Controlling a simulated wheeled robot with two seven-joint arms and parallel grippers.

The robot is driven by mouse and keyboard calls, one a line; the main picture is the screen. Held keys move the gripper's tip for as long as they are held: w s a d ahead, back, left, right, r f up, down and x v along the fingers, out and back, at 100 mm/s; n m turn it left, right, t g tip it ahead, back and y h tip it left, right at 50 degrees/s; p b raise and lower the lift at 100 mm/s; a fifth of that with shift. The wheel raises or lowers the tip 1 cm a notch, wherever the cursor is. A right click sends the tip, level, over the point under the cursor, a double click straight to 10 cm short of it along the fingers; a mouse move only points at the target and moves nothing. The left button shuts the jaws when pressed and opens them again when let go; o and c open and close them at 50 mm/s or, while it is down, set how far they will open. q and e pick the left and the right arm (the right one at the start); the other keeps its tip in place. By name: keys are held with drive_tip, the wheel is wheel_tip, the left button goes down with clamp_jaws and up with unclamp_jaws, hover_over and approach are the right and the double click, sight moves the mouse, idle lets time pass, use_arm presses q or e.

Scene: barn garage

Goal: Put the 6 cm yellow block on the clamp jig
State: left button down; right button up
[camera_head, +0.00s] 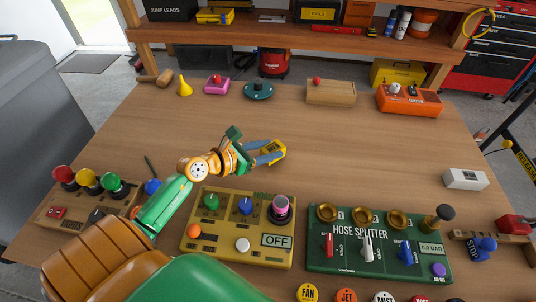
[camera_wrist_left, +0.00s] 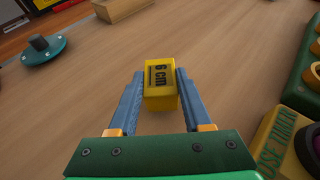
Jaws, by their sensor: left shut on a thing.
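The yellow block (camera_head: 274,149) is marked "6 cm" in the left wrist view (camera_wrist_left: 160,84). My left gripper (camera_head: 268,152) is shut on it, with a blue finger along each side, as the wrist view (camera_wrist_left: 160,95) also shows. The block is over the middle of the table; I cannot tell if its underside touches the wood. No part is labelled as the clamp jig. A pale wooden block with a red knob (camera_head: 330,93) stands at the back edge, but I cannot tell if it is the jig. My right gripper is not in view.
The wooden table (camera_head: 380,150) is clear around the block. A yellow control box (camera_head: 205,240), a green hose splitter panel (camera_head: 330,262) and a lamp board (camera_head: 62,205) line the front. A teal disc (camera_head: 257,91) and an orange box (camera_head: 410,101) stand at the back.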

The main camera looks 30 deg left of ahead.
use_arm(q)
drive_tip(key=shift+f, duration=0.5)
drive_tip(key=shift+c, duration=1.7)
unclamp_jaws()
drive_tip(key=shift+f, duration=0.1)
